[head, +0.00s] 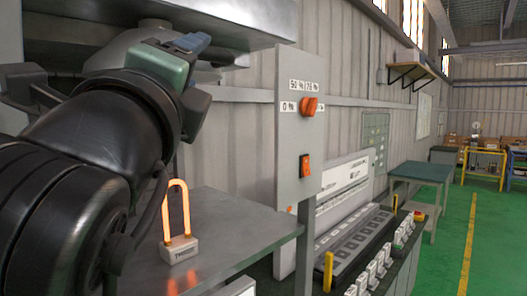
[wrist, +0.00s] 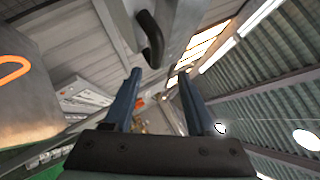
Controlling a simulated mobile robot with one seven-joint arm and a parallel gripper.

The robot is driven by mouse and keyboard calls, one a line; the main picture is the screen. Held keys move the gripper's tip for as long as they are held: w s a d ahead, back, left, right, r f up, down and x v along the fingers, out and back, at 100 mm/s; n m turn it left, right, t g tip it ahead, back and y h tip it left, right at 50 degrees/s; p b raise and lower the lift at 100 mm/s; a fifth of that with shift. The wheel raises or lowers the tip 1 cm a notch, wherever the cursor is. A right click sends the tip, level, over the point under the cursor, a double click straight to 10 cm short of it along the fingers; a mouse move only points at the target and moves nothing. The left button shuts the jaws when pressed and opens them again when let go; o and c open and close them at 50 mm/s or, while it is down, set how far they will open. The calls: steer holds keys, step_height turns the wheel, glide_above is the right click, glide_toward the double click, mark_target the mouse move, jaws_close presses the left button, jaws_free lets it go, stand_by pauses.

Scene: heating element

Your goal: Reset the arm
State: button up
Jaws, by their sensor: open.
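My black arm fills the left of the head view, and my gripper (head: 193,43) shows small at its end, high above the metal table (head: 225,215). In the wrist view my gripper (wrist: 159,73) has its two blue fingers spread apart, with nothing between them. The heating element (head: 178,222) stands upright on the table, a glowing orange loop on a small grey block. An orange glowing loop also shows at the left edge of the wrist view (wrist: 14,68). The gripper is apart from the element.
A metal hood (head: 225,22) hangs close by my gripper. A grey control panel (head: 299,140) with an orange dial (head: 309,106) and a red switch (head: 305,166) stands right of the table. In the wrist view a dark curved handle (wrist: 151,38) is beyond the fingers. Green floor (head: 455,235) is clear at right.

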steer(key=s+d+f+n+t+b, duration=0.2)
steer(key=s+d+n, duration=0.3)
steer(key=n, duration=0.6)
steer(key=s+d+f+n+t+b, duration=0.1)
steer(key=s+d+f+n, duration=0.4)
steer(key=n, duration=0.7)
steer(key=shift+s+f+t+b, duration=0.35)
steer(key=shift+s+t, duration=0.1)
steer(key=shift+t, duration=0.45)
